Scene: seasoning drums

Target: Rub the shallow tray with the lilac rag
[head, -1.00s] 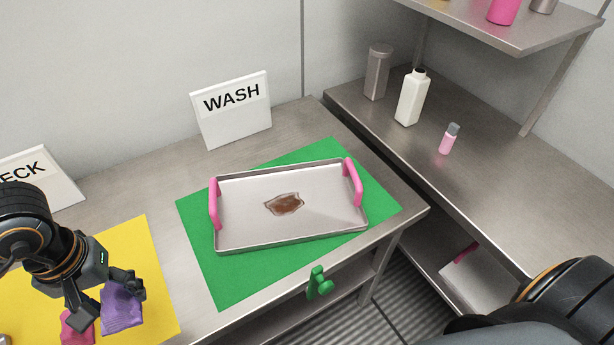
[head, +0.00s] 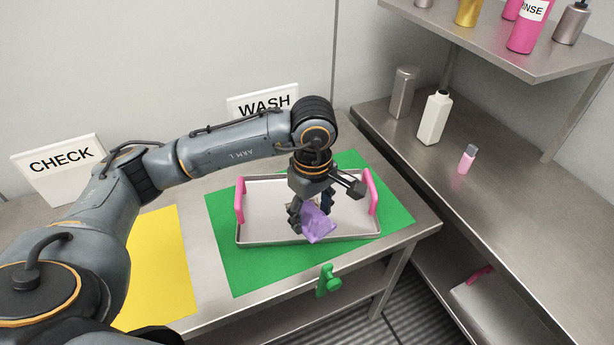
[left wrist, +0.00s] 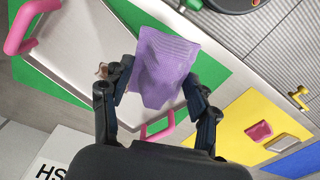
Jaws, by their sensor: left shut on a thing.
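The shallow tray (head: 262,194) is a metal tray with pink handles at both ends, lying on the green mat (head: 222,262). My left gripper (head: 312,208) is over the middle of the tray, pointing down. It is shut on the lilac rag (head: 318,226), which hangs between the fingers; the rag also shows in the left wrist view (left wrist: 164,70). I cannot tell whether the rag touches the tray floor.
The WASH sign (head: 262,102) stands behind the tray and the CHECK sign (head: 60,165) at the left. A yellow mat (head: 165,260) lies left of the green one; a pink block (left wrist: 258,132) is on it. A white bottle (head: 434,118) and pink bottle (head: 467,160) stand right.

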